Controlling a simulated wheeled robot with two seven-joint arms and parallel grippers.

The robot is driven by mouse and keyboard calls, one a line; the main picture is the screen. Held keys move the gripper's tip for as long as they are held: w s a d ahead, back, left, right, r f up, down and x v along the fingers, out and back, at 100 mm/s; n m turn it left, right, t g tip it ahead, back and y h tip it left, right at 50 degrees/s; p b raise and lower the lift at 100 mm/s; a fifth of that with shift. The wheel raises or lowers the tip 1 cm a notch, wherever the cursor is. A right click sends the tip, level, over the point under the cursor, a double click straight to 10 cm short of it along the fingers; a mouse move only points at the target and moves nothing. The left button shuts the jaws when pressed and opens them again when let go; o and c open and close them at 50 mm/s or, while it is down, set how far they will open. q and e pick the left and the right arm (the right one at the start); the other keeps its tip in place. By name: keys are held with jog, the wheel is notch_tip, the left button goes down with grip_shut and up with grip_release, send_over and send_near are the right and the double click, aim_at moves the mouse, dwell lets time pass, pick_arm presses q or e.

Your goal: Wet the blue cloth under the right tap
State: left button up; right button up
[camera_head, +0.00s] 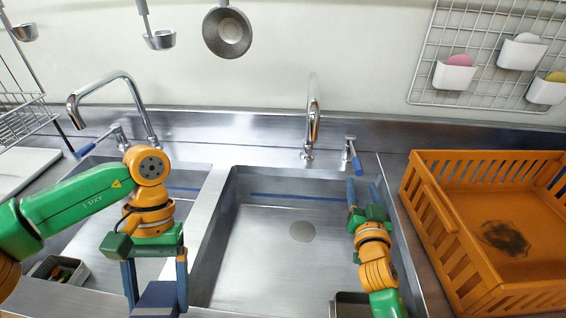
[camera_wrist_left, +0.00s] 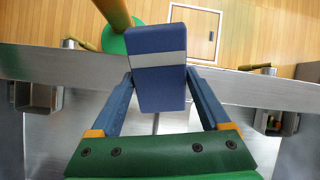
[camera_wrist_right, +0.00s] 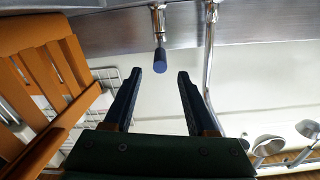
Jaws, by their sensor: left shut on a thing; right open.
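The blue cloth (camera_head: 158,298), a folded block with a pale stripe in the left wrist view (camera_wrist_left: 158,62), is gripped between the fingers of my left gripper (camera_head: 156,286). It is near the sink's front edge, left of the right basin. The right tap (camera_head: 313,112) rises behind the right basin (camera_head: 270,260); no water stream shows. Its blue-tipped lever (camera_head: 352,152) stands to its right. My right gripper (camera_head: 364,186) is open and empty, just in front of the lever. In the right wrist view, the lever (camera_wrist_right: 160,58) appears beyond and between the open fingertips.
The left tap (camera_head: 110,82) stands behind the left basin, with its own blue lever (camera_head: 86,150). An orange crate (camera_head: 440,235) stands close to my right arm. A small metal container (camera_head: 45,268) sits at the left basin's front. The right basin's middle is clear.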

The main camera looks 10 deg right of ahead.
aim_at(358, 162)
pick_arm(q)
notch_tip(358, 162, down, 3)
jog(key=b, duration=0.3)
jog(key=shift+f, duration=0.1)
pick_arm(e)
jog(key=x, duration=0.8)
jog(key=shift+d+f, duration=0.1)
jog(key=shift+w+d, duration=0.1)
jog(key=shift+w, duration=0.4)
grip_shut()
